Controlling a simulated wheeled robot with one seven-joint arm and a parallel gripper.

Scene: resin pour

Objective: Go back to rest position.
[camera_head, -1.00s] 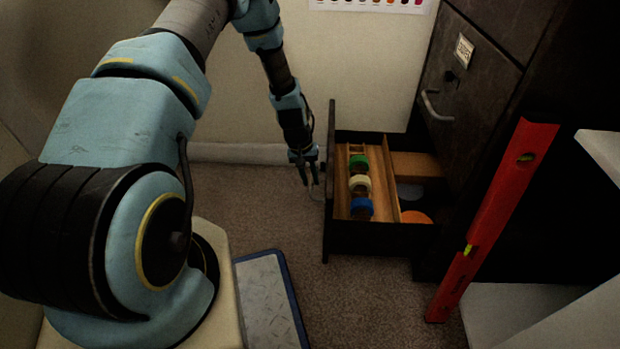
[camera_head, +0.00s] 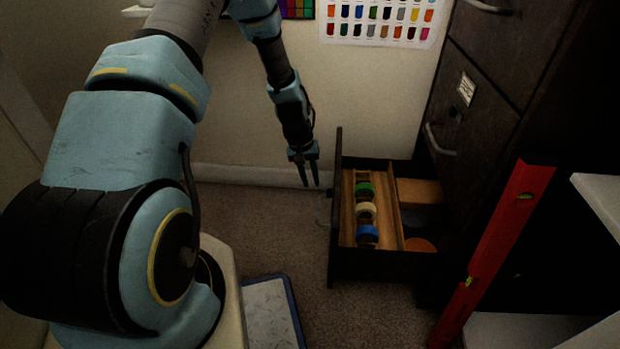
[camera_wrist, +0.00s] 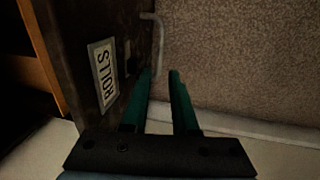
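My gripper (camera_head: 309,178) hangs at the end of my arm, just left of the open drawer (camera_head: 385,266), with its fingers pointing down. In the wrist view its two dark green fingers (camera_wrist: 163,85) are apart with nothing between them. The wrist view also shows the drawer's dark front with a white label (camera_wrist: 103,76) reading "ROLLS" and a grey handle (camera_wrist: 157,40) beyond the fingers. The fingers look clear of the handle in the head view.
The drawer holds green (camera_head: 364,188), cream (camera_head: 365,211) and blue (camera_head: 367,234) rolls in a wooden tray. A red spirit level (camera_head: 492,252) leans against the dark cabinet (camera_head: 483,110). A blue-edged panel (camera_head: 268,312) lies by my base. Carpet (camera_head: 250,225) is clear left of the drawer.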

